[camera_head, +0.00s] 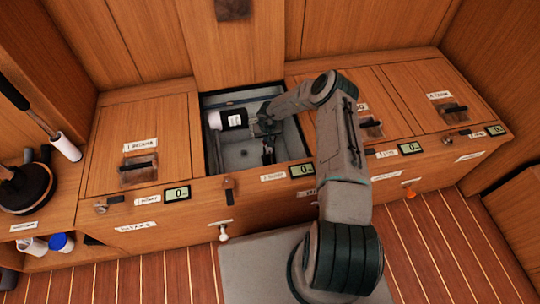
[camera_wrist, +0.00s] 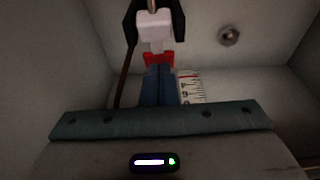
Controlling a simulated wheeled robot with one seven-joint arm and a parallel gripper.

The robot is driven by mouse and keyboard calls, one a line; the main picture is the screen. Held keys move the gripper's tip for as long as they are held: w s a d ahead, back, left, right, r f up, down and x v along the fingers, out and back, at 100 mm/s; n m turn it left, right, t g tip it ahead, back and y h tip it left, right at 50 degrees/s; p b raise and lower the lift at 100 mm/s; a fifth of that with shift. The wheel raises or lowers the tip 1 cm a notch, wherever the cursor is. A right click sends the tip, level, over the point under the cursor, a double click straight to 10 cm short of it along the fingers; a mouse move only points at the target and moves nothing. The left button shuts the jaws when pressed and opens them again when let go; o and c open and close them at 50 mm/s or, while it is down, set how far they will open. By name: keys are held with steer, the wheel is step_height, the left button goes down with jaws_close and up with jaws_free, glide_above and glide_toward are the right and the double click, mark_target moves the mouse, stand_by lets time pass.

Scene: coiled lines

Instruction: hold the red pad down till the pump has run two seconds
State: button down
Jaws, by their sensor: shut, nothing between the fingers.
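The red pad (camera_wrist: 158,59) shows in the wrist view as a small red piece below a white block (camera_wrist: 155,28) with dark parts around it. My gripper (camera_wrist: 158,70) is shut, its two blue fingers side by side with nothing between them. Its tips meet the lower edge of the red pad in the picture; I cannot tell whether they press it. In the head view my arm reaches into the open middle locker (camera_head: 211,161), where the red pad cannot be made out. I cannot see whether the pump runs.
A black and white container (camera_head: 228,119) lies in the locker, left of my wrist. A marked scale (camera_wrist: 193,86) and a round metal fitting (camera_wrist: 229,36) show inside. The raised lid (camera_head: 226,55) stands behind. Shut lids flank the opening. The display (camera_head: 302,170) near my arm reads 0.

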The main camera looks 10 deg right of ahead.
step_height(320, 180, up, 9)
steer(key=p, duration=0.6)
stand_by(0.4)
steer(key=shift+p, duration=0.3)
